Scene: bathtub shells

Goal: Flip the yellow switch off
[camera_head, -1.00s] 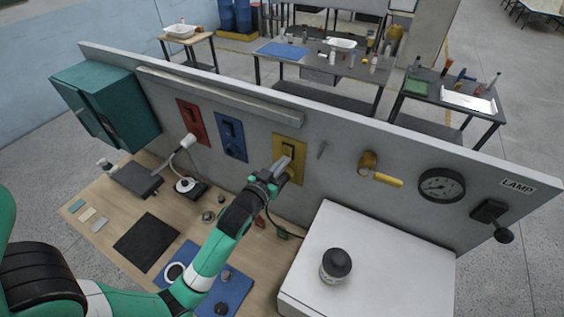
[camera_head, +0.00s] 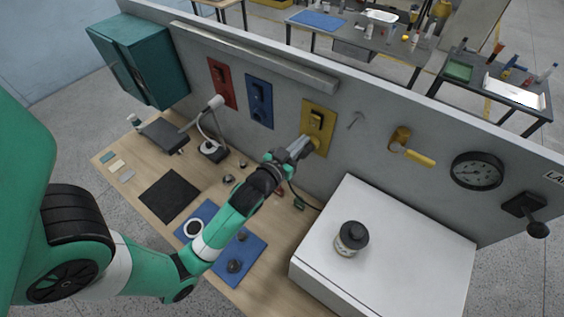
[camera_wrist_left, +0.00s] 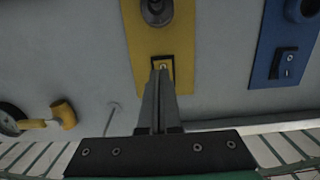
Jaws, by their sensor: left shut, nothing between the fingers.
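The yellow switch panel (camera_head: 328,130) is on the grey upright board, right of the blue one. In the left wrist view the yellow panel (camera_wrist_left: 134,35) appears upside down. The shut fingers (camera_wrist_left: 161,78) point at the switch (camera_wrist_left: 163,62) and cover part of it. I cannot tell whether they touch it or which way it is set. My right gripper is out of view.
Blue (camera_head: 259,100) and red (camera_head: 221,82) switch panels are left of the yellow one. A yellow-handled fitting (camera_head: 410,148) and a gauge (camera_head: 477,170) are to its right.

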